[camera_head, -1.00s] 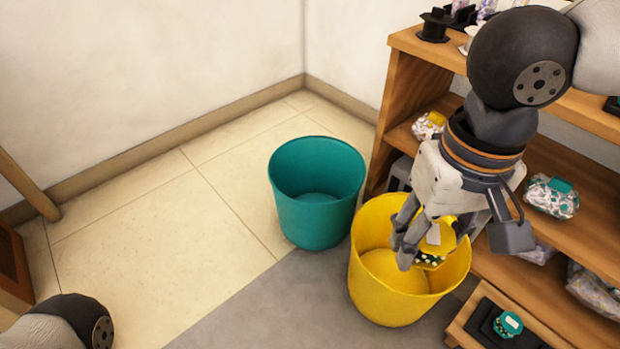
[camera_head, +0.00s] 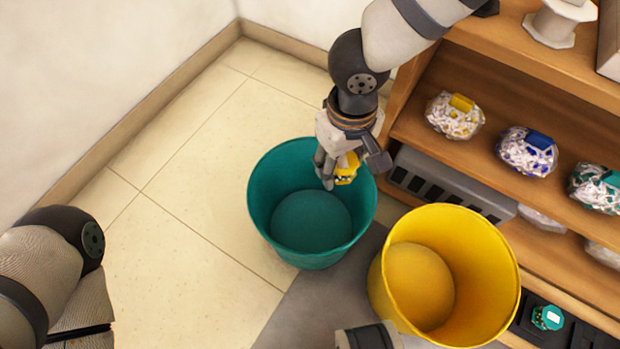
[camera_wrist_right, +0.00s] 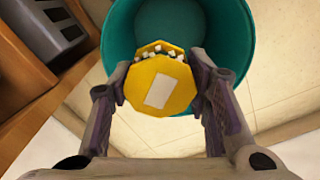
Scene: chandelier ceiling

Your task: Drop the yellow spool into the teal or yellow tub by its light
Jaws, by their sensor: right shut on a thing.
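The yellow spool (camera_head: 347,169) is held in my right gripper (camera_head: 338,172), which is shut on it. In the right wrist view the spool (camera_wrist_right: 158,88) has a pale label and sits between the two fingers (camera_wrist_right: 160,82). In the head view they appear over the far right part of the teal tub (camera_head: 262,205). The teal tub also shows behind the spool in the wrist view (camera_wrist_right: 237,45). The yellow tub (camera_head: 497,265) stands to its right and looks empty. My left arm shows at the left; its gripper is out of view. I cannot identify a tub's light.
A wooden shelf unit (camera_head: 485,45) at right holds bags of white bits with yellow (camera_head: 455,116), blue (camera_head: 527,152) and teal (camera_head: 598,188) pieces. A grey slotted box (camera_head: 450,185) is behind the tubs. A small teal round thing (camera_head: 547,317) sits low right. Floor at left is clear.

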